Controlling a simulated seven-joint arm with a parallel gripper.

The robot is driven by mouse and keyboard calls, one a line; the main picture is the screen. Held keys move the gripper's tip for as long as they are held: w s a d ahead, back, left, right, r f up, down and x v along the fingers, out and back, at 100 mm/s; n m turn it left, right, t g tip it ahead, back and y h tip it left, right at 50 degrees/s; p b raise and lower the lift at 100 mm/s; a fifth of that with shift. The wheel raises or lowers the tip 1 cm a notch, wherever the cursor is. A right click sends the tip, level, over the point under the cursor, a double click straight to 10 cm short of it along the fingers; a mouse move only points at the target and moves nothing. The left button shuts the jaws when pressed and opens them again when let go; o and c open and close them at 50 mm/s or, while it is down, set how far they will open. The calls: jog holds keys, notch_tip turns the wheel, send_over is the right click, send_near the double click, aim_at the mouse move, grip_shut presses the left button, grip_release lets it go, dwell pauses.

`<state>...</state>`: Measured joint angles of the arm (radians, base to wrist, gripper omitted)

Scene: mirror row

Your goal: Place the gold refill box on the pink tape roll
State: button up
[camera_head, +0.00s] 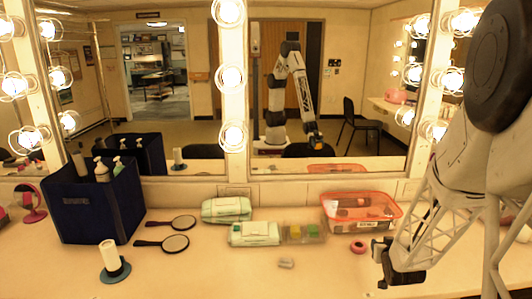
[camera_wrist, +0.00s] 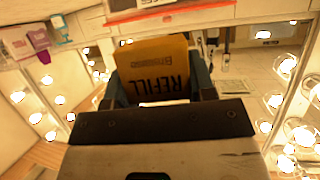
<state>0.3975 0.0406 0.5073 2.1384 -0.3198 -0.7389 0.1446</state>
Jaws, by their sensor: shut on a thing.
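My gripper (camera_head: 384,262) is low over the right part of the counter in the head view. In the wrist view its dark fingers (camera_wrist: 157,88) are shut on the gold refill box (camera_wrist: 152,60), whose printed word REFILL reads upside down. The box cannot be made out directly in the head view, where my gripper and arm hide it. The pink tape roll (camera_head: 358,246) lies on the counter just left of my gripper and a little farther back, with nothing seen on it. I cannot make out the roll in the wrist view.
A red-rimmed clear bin (camera_head: 362,226) stands behind the roll. Green-and-white packs (camera_head: 255,235), a clear case (camera_head: 304,234) and a small pale block (camera_head: 286,263) lie left. Two hand mirrors (camera_head: 175,243) and a dark blue caddy (camera_head: 85,215) are farther left. The front middle counter is clear.

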jog(key=w+a+r+n+y, duration=0.1)
jog(key=w+a+r, duration=0.7)
jog(key=a, duration=0.4)
jog(key=w+a+r+y, duration=0.1)
jog(key=w+a+r, duration=0.7)
jog(key=w+a, duration=0.2)
jog(key=shift+w+a+r+n, duration=0.25)
jog(key=shift+a+r+n, duration=0.15)
jog(key=shift+a, duration=0.6)
jog(key=s+d+f, duration=0.5)
jog(key=s+d, duration=0.1)
jog(key=d, duration=0.2)
jog(key=s+d+f+m+h, duration=0.1)
jog(key=s+d+f, duration=0.5)
jog(key=s+d, duration=0.1)
jog(key=s+d+f+m+h, duration=0.1)
jog(key=s+d+f, duration=0.5)
jog(key=d, duration=0.3)
jog(key=shift+s+d+f, duration=0.15)
jog(key=shift+d, duration=0.15)
jog(key=shift+s, duration=0.15)
jog(key=shift+f, duration=0.15)
